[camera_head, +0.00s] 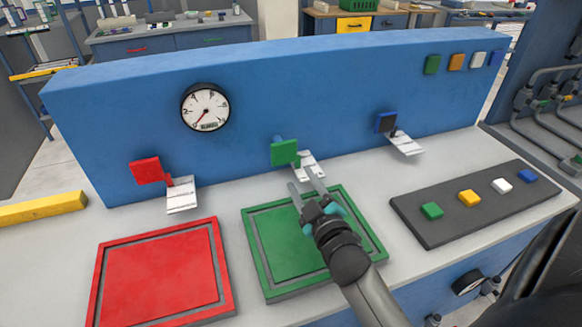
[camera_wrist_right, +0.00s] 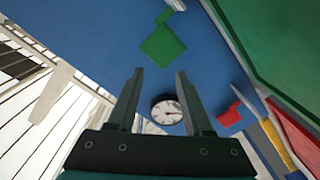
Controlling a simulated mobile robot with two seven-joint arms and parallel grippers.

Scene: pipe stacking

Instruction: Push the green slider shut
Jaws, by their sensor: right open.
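The green slider (camera_head: 285,153) is a green square block on the front face of the blue panel (camera_head: 330,105). A bluish stub shows above it, and a white printed tag hangs below it. The green slider also shows in the right wrist view (camera_wrist_right: 163,44), beyond my fingertips. My right gripper (camera_head: 306,187) is open and empty, above the far part of the green-framed tray, just below and in front of the slider and apart from it. Its two fingers (camera_wrist_right: 158,76) are spread in the right wrist view. My left gripper is not in view.
A red slider (camera_head: 147,170) and a dark blue slider (camera_head: 386,122) sit on either side. A gauge (camera_head: 205,107) is upper left. On the worktop are a red tray (camera_head: 103,285), a green tray (camera_head: 250,245) and a dark button board (camera_head: 440,237).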

